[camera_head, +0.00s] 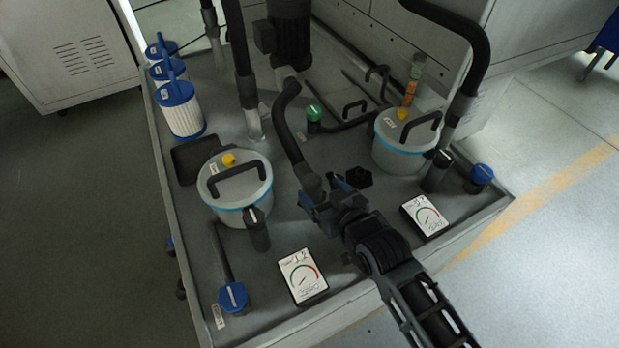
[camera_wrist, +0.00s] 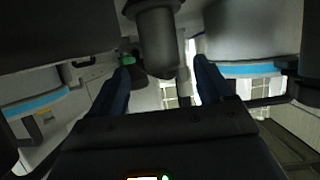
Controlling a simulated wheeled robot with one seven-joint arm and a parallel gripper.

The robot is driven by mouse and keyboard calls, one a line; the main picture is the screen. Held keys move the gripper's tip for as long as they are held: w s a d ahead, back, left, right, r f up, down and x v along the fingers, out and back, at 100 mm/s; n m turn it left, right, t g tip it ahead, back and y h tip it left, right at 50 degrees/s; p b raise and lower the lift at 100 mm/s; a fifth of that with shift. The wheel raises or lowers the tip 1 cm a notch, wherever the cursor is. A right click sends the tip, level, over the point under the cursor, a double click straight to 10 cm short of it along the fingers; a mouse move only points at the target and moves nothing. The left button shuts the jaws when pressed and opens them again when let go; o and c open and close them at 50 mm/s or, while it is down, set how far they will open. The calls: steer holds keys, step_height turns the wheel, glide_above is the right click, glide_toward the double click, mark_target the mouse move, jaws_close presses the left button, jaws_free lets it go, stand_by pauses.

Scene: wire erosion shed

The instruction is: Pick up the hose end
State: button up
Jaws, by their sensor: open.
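The hose end (camera_head: 312,184) is the dark lower tip of the thick black hose hanging from the pump, over the middle of the grey tray table. In the wrist view the hose end (camera_wrist: 156,45) hangs down as a dark cylinder with a tapered tip, beyond my gripper's blue fingers and in line with the gap between them. My gripper (camera_head: 326,186) is open, with nothing clamped. It also shows in the wrist view (camera_wrist: 162,80), one finger on each side of the gap. In the head view it overlaps the hose end, so contact is unclear.
Two grey pots with blue bands stand left (camera_head: 236,188) and right (camera_head: 403,145) of my gripper. Dial gauges (camera_head: 302,276) and (camera_head: 425,216) lie near the front rim. Blue-capped filters (camera_head: 181,110) stand at the far left. The pump (camera_head: 290,35) is behind.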

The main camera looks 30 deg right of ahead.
mark_target(308, 179)
steer(key=x, duration=0.2)
steer(key=shift+w, duration=0.25)
steer(key=shift+x, duration=2.75)
steer(key=shift+s+a+f, duration=0.1)
steer(key=shift+f, duration=0.05)
steer(key=shift+c, duration=0.2)
jaws_close()
